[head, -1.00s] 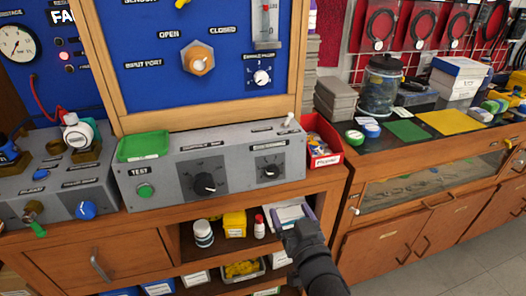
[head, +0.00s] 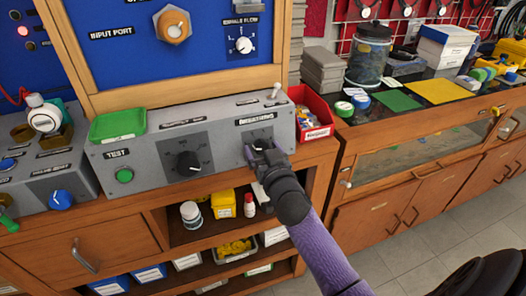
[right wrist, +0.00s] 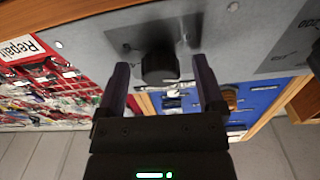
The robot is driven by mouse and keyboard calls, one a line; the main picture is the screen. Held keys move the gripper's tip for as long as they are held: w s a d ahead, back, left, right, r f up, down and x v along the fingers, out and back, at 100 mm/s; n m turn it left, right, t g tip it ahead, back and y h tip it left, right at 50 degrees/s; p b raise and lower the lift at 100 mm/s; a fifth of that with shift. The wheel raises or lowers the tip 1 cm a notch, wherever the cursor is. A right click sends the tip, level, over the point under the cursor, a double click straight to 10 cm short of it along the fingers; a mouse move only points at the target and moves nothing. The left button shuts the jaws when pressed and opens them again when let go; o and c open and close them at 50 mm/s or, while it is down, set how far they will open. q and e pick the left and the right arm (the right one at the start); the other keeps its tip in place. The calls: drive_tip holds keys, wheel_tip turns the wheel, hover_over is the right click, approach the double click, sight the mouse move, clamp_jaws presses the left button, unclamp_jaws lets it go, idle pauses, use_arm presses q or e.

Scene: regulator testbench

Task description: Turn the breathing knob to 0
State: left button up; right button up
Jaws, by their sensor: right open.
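The breathing knob (head: 260,144) is a black dial on the grey sloped panel (head: 220,134), under the "BREATHING" label (head: 255,119). In the head view my right gripper (head: 263,153) is in front of it and hides most of the dial. In the right wrist view the black knob (right wrist: 159,67) shows between the two open purple-grey fingers, whose tips (right wrist: 160,74) stand to either side with gaps. No contact shows. The knob's pointer and most of its scale are hidden. My left gripper is not in view.
Another black knob (head: 188,163) and a green TEST button (head: 124,176) are on the same panel. A green tray (head: 118,125) lies on its top left. A red parts bin (head: 312,113) stands just right of the panel. Below is an open shelf with bottles.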

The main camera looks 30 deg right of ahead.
clamp_jaws()
drive_tip(key=n+y+p, duration=0.1)
drive_tip(key=n+p, duration=0.1)
drive_tip(key=n, duration=0.1)
drive_tip(key=shift+r+n, duration=0.15)
drive_tip(key=shift+n, duration=0.15)
drive_tip(key=shift+d+n+p, duration=0.1)
drive_tip(key=shift+n+p, duration=0.35)
drive_tip(key=shift+n, duration=0.55)
drive_tip(key=n+y+p, duration=0.1)
drive_tip(key=n, duration=0.1)
drive_tip(key=shift+n, duration=0.4)
drive_tip(key=shift+n+y+p, duration=0.3)
drive_tip(key=shift+n+p, duration=0.05)
drive_tip(key=shift+n, duration=0.35)
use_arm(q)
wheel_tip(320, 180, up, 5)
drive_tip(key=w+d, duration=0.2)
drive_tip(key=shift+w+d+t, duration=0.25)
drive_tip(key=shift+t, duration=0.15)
use_arm(e)
drive_tip(key=shift+n, duration=0.7)
use_arm(q)
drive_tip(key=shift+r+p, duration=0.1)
drive_tip(key=shift+p, duration=0.25)
use_arm(e)
drive_tip(key=shift+n, duration=0.3)
